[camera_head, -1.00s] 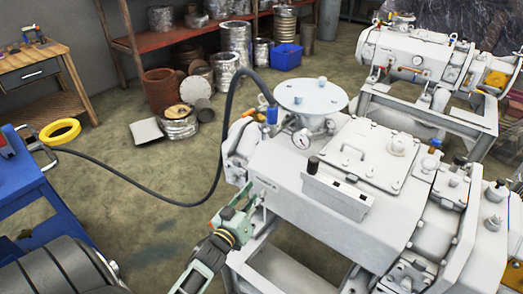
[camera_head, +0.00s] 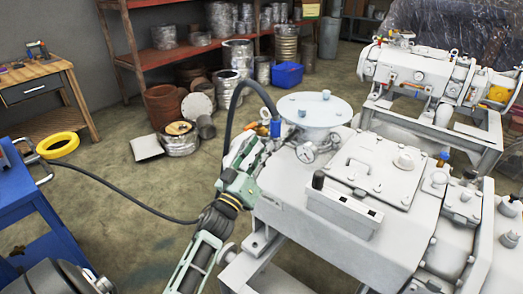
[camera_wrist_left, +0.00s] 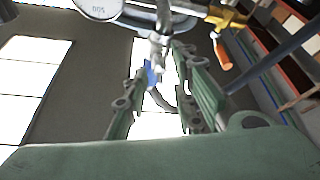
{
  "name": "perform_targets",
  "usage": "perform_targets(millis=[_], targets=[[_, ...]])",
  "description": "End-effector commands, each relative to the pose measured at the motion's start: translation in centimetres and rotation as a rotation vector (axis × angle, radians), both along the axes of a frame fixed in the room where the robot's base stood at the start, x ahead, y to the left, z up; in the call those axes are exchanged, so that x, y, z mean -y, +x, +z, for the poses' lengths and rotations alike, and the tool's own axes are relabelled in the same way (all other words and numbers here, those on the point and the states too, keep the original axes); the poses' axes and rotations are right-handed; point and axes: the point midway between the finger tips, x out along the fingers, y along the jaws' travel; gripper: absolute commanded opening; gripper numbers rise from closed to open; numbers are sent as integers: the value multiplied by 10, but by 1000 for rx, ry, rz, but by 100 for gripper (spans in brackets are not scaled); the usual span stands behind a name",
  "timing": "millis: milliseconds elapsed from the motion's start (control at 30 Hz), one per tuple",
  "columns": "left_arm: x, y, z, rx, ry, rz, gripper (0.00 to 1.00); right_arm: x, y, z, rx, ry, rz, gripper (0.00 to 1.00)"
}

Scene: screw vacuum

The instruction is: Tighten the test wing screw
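The white vacuum machine (camera_head: 350,185) fills the right half of the head view. My left gripper (camera_head: 250,152) is at its left upper side, beside the round flange plate (camera_head: 315,108) and below a blue-capped fitting (camera_head: 275,128). In the left wrist view my left gripper (camera_wrist_left: 165,85) has its two green fingers apart. A slim grey metal fitting (camera_wrist_left: 159,40) shows between and beyond the fingertips, with a small blue part (camera_wrist_left: 152,73) below it. I cannot tell for certain whether this fitting is the test wing screw, or whether a finger touches it. My right gripper is not in view.
A pressure gauge (camera_wrist_left: 98,7) and a brass fitting with an orange handle (camera_wrist_left: 222,50) sit close to the fingers. A black hose (camera_head: 130,202) runs over the floor and up to the machine. A blue cart (camera_head: 30,205) stands at left.

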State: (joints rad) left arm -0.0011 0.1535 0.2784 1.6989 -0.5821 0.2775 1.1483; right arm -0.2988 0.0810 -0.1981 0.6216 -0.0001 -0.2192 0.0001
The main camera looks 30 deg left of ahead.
Motion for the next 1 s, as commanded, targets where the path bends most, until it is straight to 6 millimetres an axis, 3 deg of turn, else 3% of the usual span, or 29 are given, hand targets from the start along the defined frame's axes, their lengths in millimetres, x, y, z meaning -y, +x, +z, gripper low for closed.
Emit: perform_targets(millis=[200,500,1000], targets=[[0,0,0,0,0,0,24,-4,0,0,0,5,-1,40],[0,0,0,0,0,1,0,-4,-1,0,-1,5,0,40],[-1,0,-2,1,43,2,0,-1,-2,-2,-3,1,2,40]])
